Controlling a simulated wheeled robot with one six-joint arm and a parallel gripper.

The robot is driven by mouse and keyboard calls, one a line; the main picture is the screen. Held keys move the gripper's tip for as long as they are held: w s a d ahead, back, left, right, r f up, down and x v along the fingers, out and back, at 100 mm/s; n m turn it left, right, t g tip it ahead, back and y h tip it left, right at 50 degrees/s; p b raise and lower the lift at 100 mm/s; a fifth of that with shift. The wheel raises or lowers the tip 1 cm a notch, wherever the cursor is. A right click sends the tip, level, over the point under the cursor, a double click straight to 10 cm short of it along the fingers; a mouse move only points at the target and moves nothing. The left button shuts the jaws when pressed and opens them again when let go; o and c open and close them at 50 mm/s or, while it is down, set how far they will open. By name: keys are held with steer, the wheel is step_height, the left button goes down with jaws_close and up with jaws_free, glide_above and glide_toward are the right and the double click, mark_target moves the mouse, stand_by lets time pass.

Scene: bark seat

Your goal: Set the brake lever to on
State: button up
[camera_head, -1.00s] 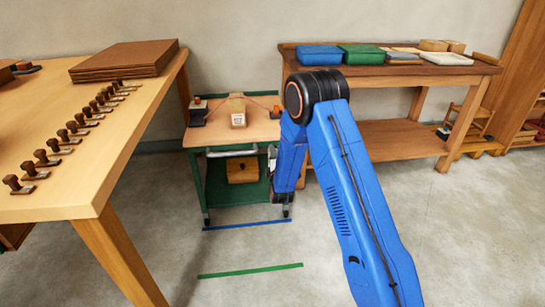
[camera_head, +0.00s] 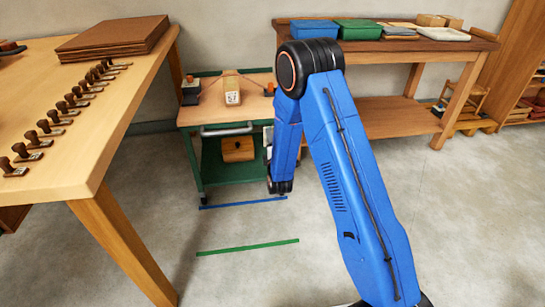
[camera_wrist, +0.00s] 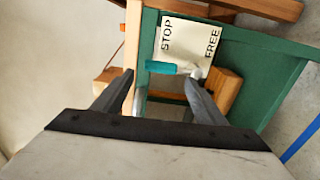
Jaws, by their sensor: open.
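The brake lever has a teal grip (camera_wrist: 161,67) and a pale metal end (camera_wrist: 197,74) in the wrist view. It lies across the picture below a white plate (camera_wrist: 190,42) marked STOP on the left and FREE on the right. The grip is nearer the STOP side. My gripper (camera_wrist: 160,78) is open, one finger left of the lever and one over its right part. I cannot tell whether either touches. The lever sits on the green trolley (camera_head: 193,160); in the head view my arm hides it and my gripper.
A wooden table (camera_head: 110,110) with several stamps stands at the left, close to the trolley. A bench (camera_head: 390,118) with coloured trays stands behind on the right. A blue line (camera_head: 243,203) and a green line (camera_head: 247,247) mark the open floor in front.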

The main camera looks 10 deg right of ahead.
steer(key=s, duration=1)
steer(key=shift+s, duration=0.4)
steer(key=shift+r, duration=0.1)
steer(key=s+d+r+m+g+y, duration=0.1)
steer(key=s+d+r+m+g, duration=0.2)
steer(key=s+r+m, duration=0.35)
steer(key=s+d+r+m+g, duration=0.3)
steer(key=r, duration=0.7)
steer(key=s+d+r+m+g, duration=0.2)
steer(key=s+d+m, duration=0.1)
steer(key=s, duration=0.8)
steer(key=s+d+r+m+g, duration=0.2)
steer(key=s+r, duration=0.1)
steer(key=s, duration=0.9)
steer(key=s+d+r+m+g+h, duration=0.1)
steer(key=s+d+r+m+g, duration=0.1)
steer(key=s, duration=1)
steer(key=shift+d+r+m+g, duration=0.3)
steer(key=shift+d+m+g, duration=0.3)
steer(key=shift+d+m, duration=0.25)
